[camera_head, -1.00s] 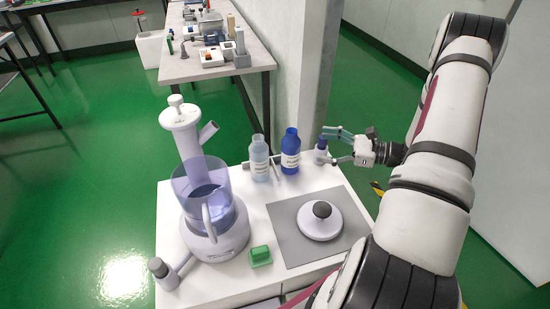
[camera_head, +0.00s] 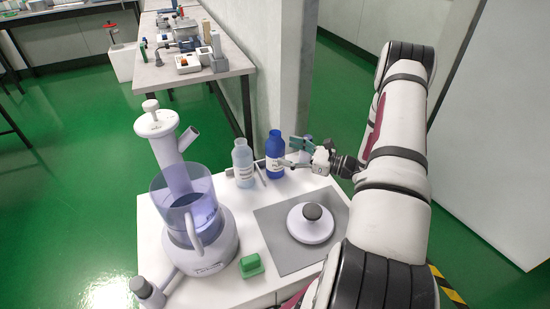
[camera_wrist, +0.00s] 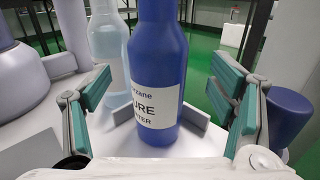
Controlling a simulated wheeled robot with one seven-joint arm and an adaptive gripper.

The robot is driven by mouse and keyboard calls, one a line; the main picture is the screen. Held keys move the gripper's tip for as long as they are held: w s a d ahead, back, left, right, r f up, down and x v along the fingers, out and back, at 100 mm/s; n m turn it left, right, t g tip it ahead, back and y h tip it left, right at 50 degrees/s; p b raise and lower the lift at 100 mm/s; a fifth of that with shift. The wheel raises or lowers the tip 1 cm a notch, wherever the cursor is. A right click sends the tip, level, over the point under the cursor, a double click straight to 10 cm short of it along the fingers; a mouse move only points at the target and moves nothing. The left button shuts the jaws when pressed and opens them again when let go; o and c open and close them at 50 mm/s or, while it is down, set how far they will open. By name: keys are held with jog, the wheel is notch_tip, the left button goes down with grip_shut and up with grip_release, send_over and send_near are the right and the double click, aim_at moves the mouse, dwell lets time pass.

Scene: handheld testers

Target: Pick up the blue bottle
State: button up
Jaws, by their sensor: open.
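The blue bottle (camera_head: 275,150) stands upright on the white table, with a white label. In the wrist view the blue bottle (camera_wrist: 157,70) is large and central, its top cut off by the frame edge. My gripper (camera_head: 290,153) is at the bottle's right side in the head view. In the wrist view my gripper (camera_wrist: 165,92) is open, with one green-padded finger to the left of the bottle and one to the right. Gaps show between the bottle and both fingers. I cannot tell how far the fingertips reach around it.
A pale translucent bottle (camera_head: 243,165) stands just left of the blue one. Another blue object (camera_wrist: 288,115) is right of my right finger. A food-processor-like device (camera_head: 205,240), a green block (camera_head: 251,266) and a grey mat (camera_head: 270,222) with a white lidded dish (camera_head: 311,222) share the table.

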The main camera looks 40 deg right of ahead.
aim_at(275, 148)
jog(key=x, duration=0.1)
jog(key=b+x, duration=0.1)
jog(key=x, duration=0.1)
jog(key=shift+w+a+f, duration=0.2)
jog(key=shift+w+a, duration=0.05)
jog(key=shift+w+a+r, duration=0.1)
jog(key=shift+w+a, duration=0.2)
jog(key=shift+w, duration=0.35)
jog(key=c, duration=1.7)
